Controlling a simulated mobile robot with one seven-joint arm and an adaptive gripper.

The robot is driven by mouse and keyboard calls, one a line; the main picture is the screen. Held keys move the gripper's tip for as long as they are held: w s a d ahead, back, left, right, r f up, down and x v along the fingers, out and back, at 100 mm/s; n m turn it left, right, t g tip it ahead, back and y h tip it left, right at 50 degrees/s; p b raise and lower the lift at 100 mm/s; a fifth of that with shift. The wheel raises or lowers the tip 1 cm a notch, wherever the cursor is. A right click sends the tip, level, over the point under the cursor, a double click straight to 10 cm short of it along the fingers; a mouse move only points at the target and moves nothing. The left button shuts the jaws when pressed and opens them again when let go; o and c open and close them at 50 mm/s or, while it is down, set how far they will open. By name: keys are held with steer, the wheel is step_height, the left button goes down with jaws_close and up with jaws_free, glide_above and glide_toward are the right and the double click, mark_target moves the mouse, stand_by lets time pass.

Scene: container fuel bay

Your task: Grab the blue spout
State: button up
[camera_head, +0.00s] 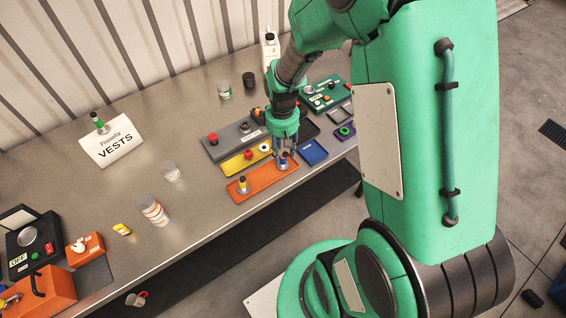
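A small dark blue piece, which looks like the blue spout (284,163), stands at the right end of the orange tray (262,189). My gripper (285,154) points down right over it, with its fingers at or around the top of the piece. The fingers are small and partly merge with the piece, so I cannot tell whether they touch it or are closed on it. A yellow and dark spout-like piece (242,184) stands at the left end of the same tray.
A yellow tray (235,165) with a red piece (248,154) and a grey tray (225,146) lie behind the orange tray. An empty-looking blue tray (313,152) lies to the right, near the table's front edge. Cans (153,210) and a VESTS sign (112,142) stand left.

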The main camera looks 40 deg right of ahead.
mark_target(283, 157)
steer(key=shift+d+f+b, duration=0.1)
steer(key=shift+f+b, duration=0.2)
steer(key=shift+f, duration=1.9)
steer(key=shift+c, duration=0.5)
jaws_close()
